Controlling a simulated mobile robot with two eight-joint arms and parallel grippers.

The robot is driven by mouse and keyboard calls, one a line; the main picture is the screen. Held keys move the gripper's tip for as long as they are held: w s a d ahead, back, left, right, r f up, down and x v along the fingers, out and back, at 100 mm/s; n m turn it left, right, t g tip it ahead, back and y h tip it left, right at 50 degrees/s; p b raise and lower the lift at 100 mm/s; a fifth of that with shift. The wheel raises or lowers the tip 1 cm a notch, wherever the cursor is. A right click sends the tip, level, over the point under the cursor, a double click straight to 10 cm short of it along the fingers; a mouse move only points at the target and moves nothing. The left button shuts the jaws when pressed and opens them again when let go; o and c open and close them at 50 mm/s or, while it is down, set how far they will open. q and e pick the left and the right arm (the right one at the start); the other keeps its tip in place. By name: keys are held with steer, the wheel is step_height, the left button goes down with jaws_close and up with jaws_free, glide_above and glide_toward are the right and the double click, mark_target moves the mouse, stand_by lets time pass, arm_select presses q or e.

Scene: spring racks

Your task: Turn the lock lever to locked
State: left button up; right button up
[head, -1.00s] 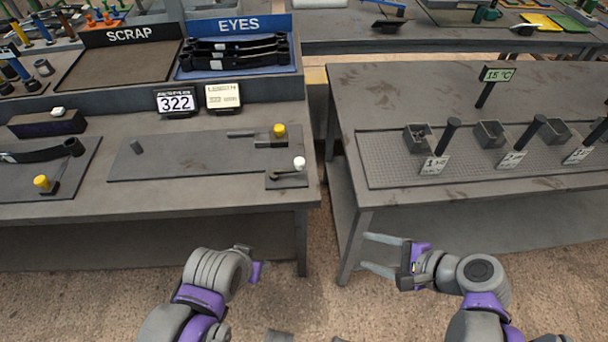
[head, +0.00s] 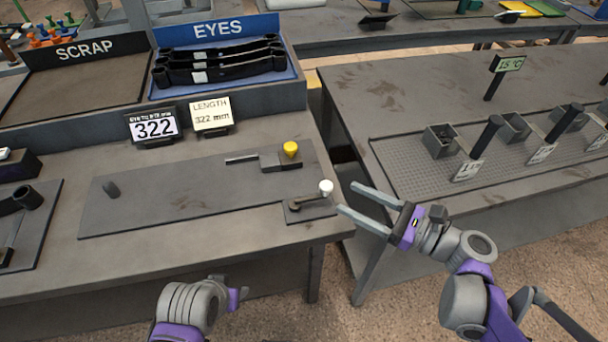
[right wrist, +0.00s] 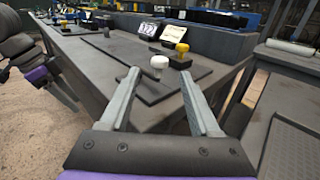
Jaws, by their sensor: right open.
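The lock lever appears to be the short lever with the white knob (head: 326,187) on a small dark plate (head: 310,209) at the front right corner of the left table. Its arm points right, with the knob at the right end. My right gripper (head: 346,197) is open and empty, with its fingertips just right of the knob in the head view. In the right wrist view the white knob (right wrist: 159,62) shows ahead, between the two spread fingers, apparently untouched. My left gripper (head: 238,298) is low in front of the table; its fingers are not clear.
A yellow-knobbed clamp (head: 290,150) stands behind the lever on a long dark plate (head: 180,205). A 322 display (head: 153,126) and a length sign (head: 211,114) stand behind. The right table (head: 350,100) holds a perforated tray with small bins. A gap separates the tables.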

steer(key=b+x, duration=0.1)
steer(key=x, duration=0.9)
steer(key=shift+c, duration=0.3)
jaws_close()
stand_by(1.0)
